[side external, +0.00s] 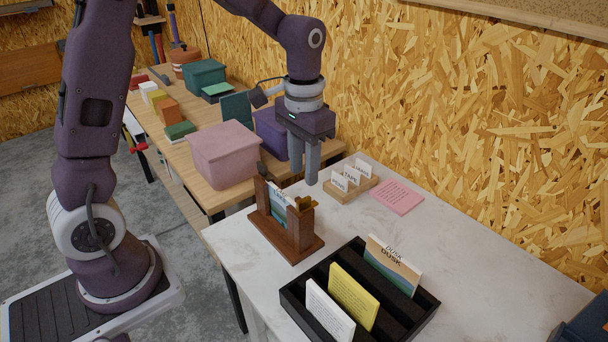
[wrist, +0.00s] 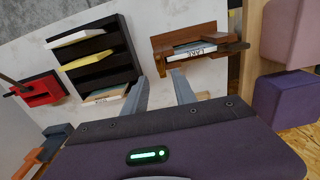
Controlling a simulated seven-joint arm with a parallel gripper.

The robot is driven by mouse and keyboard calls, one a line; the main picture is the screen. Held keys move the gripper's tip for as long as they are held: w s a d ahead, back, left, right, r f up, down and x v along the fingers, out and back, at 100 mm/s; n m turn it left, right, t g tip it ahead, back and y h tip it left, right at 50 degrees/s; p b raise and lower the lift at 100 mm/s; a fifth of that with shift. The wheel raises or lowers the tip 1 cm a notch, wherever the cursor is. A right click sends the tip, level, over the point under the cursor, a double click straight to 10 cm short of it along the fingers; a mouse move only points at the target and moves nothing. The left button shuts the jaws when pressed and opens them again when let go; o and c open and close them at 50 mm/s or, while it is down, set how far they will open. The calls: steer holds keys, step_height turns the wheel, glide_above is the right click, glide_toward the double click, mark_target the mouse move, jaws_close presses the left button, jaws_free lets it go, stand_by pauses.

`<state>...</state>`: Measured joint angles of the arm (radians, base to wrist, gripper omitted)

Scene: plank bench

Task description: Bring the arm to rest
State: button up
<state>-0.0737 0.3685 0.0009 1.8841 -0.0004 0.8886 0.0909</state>
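My gripper (side external: 305,176) hangs pointing down over the pale table, behind the brown wooden stand. Its two fingers are apart with nothing between them; the wrist view also shows the gap between the fingertips (wrist: 159,77). The wooden stand (side external: 304,233) holds a card (side external: 280,202) with a blue and green picture. In the wrist view this stand (wrist: 187,35) is ahead of the fingers, to the right, and the card's edge (wrist: 194,49) shows lettering. The fingers appear clear of the stand and touch nothing that I can see.
A black slotted rack (side external: 292,300) holds white, yellow and "DUSK" (side external: 394,265) cards. A small wooden block (side external: 352,190) with label cards and a pink note (side external: 397,196) lie near the chipboard wall. A pink bin (side external: 224,153) and purple bin (side external: 271,131) stand on the plank bench.

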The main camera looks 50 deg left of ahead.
steer(key=s+d+r+t, duration=0.1)
steer(key=s+r, duration=0.4)
steer(key=s, duration=0.5)
steer(key=s+d+r+t, duration=0.1)
steer(key=s+r+t, duration=0.3)
steer(key=s, duration=0.7)
steer(key=shift+d+r+t, duration=0.3)
steer(key=shift+r, duration=0.35)
steer(key=shift+w, duration=0.1)
